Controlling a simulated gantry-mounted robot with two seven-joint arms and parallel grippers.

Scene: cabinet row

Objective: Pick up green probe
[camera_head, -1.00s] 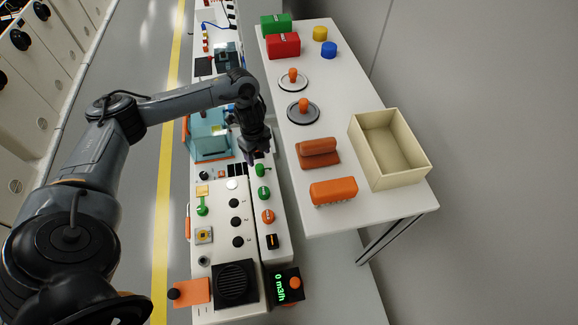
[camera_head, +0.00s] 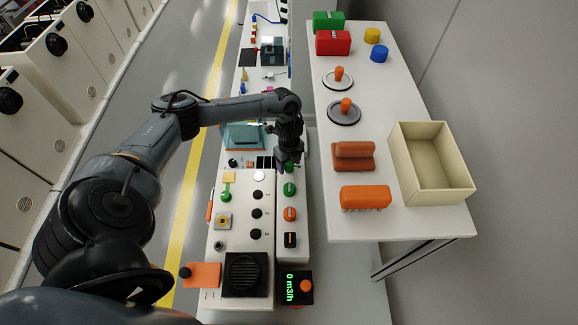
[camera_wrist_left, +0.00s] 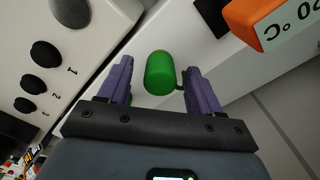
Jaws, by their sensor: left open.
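A rounded green probe (camera_wrist_left: 160,72) shows in the left wrist view, between the two purple fingers of my left gripper (camera_wrist_left: 159,66). The fingers are apart, with gaps on both sides of it, and do not visibly grip it. In the head view, my left gripper (camera_head: 288,162) is over the far end of the narrow white strip, and the green piece (camera_head: 289,168) below it is mostly hidden. Another green piece (camera_head: 289,189) sits nearer on the same strip. My right gripper is not in view.
An orange piece (camera_head: 289,214) and a black piece (camera_head: 290,240) follow on the strip. A white panel with black knobs (camera_head: 256,213) lies left. A table with a beige bin (camera_head: 462,190) stands right.

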